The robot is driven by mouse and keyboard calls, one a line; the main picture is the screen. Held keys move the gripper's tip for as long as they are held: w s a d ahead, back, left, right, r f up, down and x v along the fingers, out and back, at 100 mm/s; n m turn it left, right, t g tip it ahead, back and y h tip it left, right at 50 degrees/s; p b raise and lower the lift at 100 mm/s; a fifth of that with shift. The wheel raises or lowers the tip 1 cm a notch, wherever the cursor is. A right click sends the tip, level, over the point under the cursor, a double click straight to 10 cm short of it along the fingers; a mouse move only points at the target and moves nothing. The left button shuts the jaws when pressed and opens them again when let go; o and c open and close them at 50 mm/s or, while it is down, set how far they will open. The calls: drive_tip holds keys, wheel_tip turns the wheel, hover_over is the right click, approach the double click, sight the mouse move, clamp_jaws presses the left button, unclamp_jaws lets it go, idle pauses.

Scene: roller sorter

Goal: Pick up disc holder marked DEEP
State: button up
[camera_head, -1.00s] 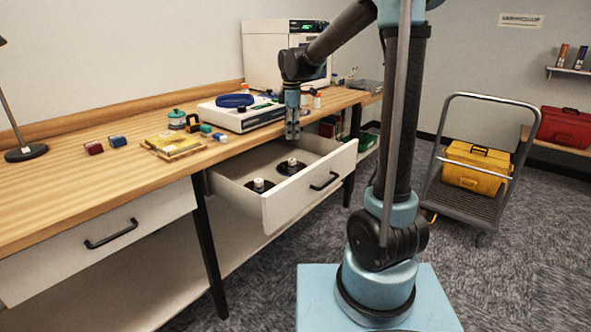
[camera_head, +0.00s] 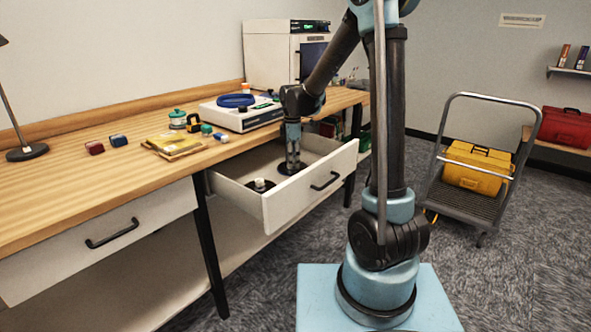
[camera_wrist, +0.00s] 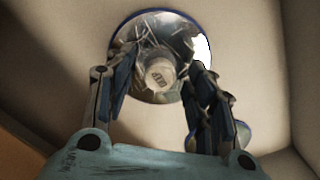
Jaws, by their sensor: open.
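Two dark disc holders with pale knobs are in the open drawer (camera_head: 284,217). The far disc holder (camera_head: 282,170) is mostly hidden by my gripper (camera_head: 292,168) in the head view. In the wrist view this holder (camera_wrist: 159,75) shows a shiny round disc and a pale knob with small lettering, too small to read surely. My gripper (camera_wrist: 158,95) is open, with its fingers on either side near the knob; I cannot tell whether they touch it. The near disc holder (camera_head: 260,186) stands free in the drawer.
On the worktop (camera_head: 75,190) above are a white device (camera_head: 243,114), a yellow packet (camera_head: 174,144) and small coloured blocks. A trolley (camera_head: 480,200) with a yellow toolbox (camera_head: 477,166) stands right.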

drive_tip(key=shift+f, duration=0.65)
drive_tip(key=shift+c, duration=0.2)
drive_tip(key=c, duration=1.1)
drive_tip(key=shift+c, duration=0.2)
drive_tip(key=shift+r, duration=0.15)
clamp_jaws()
